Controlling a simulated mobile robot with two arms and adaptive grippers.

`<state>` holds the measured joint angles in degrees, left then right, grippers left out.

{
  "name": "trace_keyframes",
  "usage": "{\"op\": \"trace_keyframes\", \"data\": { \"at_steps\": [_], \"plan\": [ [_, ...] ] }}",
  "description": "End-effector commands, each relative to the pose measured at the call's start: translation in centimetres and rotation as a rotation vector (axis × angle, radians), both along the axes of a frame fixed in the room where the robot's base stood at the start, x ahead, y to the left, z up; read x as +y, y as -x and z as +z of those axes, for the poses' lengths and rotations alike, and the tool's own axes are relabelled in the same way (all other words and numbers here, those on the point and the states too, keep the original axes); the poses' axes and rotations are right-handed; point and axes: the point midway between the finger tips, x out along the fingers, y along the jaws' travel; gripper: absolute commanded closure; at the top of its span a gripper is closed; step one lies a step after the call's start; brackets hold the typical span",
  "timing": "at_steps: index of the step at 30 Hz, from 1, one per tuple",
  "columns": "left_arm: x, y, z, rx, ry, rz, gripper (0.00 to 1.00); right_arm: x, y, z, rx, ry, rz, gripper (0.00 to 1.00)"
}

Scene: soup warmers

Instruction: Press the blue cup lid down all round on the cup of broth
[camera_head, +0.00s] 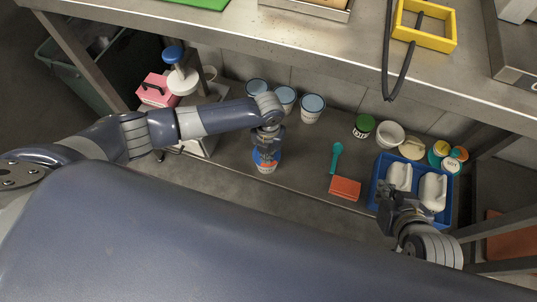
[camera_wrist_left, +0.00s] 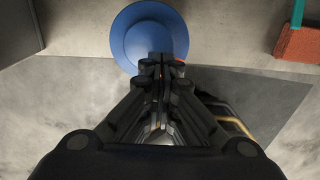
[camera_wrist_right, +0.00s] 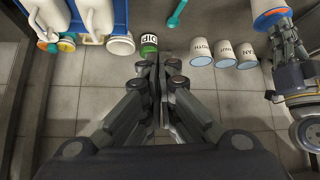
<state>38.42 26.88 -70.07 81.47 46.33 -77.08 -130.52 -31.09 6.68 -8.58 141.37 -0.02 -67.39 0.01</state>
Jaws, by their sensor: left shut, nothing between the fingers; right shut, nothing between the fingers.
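The blue lid (camera_wrist_left: 150,30) shows from above in the left wrist view as a wide disc with a raised round centre. In the head view the cup with the lid (camera_head: 266,166) stands on the lower shelf, partly hidden by my left gripper. My left gripper (camera_head: 267,143) is shut and empty, pointing down over the lid. Its fingertips (camera_wrist_left: 163,66) overlap the lid's near edge in the left wrist view. I cannot tell whether they touch it, nor whether the rim is seated all round. My right gripper (camera_head: 384,190) is shut and empty over the blue tray's left side.
Several pale-blue-topped cups (camera_head: 312,103) stand along the back wall. A green-topped jar (camera_head: 363,124), a teal utensil (camera_head: 336,156) and an orange-red block (camera_head: 345,188) lie right of the cup. The blue tray (camera_head: 441,219) holds white containers. The upper shelf (camera_head: 300,45) overhangs behind.

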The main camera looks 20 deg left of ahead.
Motion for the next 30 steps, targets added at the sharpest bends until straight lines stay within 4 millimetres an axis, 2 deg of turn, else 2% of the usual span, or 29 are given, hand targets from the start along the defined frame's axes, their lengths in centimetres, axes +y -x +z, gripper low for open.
{"op": "trace_keyframes", "data": {
  "at_steps": [14,30],
  "plan": [
    [0.0,0.0,-0.1,0.0,0.0,0.0,1.0,0.0,0.0,0.0,-0.001,0.0,0.0,1.0],
    [0.0,0.0,-0.6,0.0,0.0,0.0,1.0,0.4,-1.3,0.9,-0.073,-0.016,0.004,1.0]
  ]
}}
